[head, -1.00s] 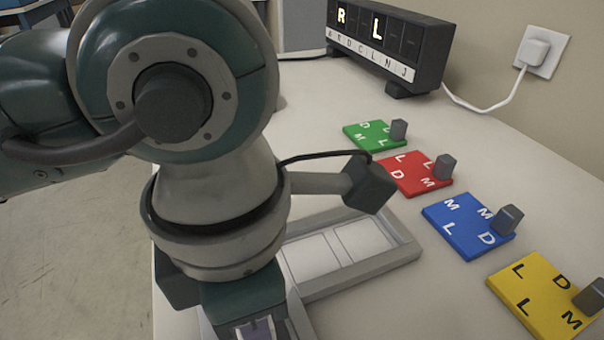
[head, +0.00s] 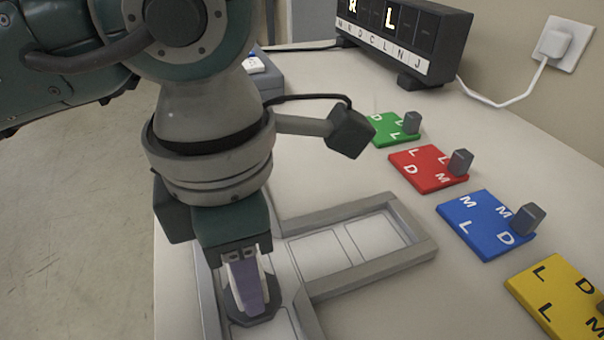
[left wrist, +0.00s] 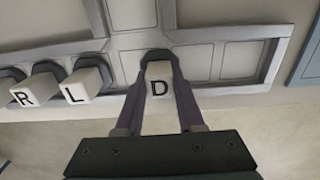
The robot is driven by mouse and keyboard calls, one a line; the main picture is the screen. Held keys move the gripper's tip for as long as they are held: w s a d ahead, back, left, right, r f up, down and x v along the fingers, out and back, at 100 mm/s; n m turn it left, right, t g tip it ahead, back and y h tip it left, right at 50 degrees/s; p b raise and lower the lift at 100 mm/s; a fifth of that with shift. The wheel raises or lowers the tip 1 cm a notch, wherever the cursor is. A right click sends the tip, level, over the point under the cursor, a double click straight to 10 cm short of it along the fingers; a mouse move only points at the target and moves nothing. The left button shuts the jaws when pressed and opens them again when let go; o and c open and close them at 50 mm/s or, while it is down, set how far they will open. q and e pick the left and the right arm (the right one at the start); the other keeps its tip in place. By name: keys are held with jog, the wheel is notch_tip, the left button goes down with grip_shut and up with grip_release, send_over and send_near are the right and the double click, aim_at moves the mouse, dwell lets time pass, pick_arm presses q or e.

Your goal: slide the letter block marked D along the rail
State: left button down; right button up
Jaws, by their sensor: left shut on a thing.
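The white letter block marked D (left wrist: 159,88) sits in the rail, with a dark rounded base behind it. My left gripper's purple fingers close around it in the left wrist view (left wrist: 160,72). In the head view my left gripper (head: 248,300) points down at the rail (head: 372,268), a grey frame with pale panels and a side branch to the right. The D face is hidden there, but a dark base shows around the fingertips. Blocks R (left wrist: 33,90) and L (left wrist: 85,82) stand to the left of D in the wrist view. My right gripper is not in view.
Green (head: 390,130), red (head: 425,172), blue (head: 478,226) and yellow (head: 555,300) lettered tiles with grey knobs line the right of the table. A dark display (head: 410,40) with lit letters stands at the back. The rail's right branch is empty.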

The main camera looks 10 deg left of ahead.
pick_arm(q)
jog(key=shift+w+a+f, duration=0.1)
jog(key=shift+w+a, duration=0.55)
jog(key=shift+w, duration=0.25)
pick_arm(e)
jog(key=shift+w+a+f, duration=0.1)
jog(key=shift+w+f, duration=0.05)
pick_arm(q)
jog(key=shift+b, duration=0.3)
jog(key=shift+c, duration=2.2)
grip_release()
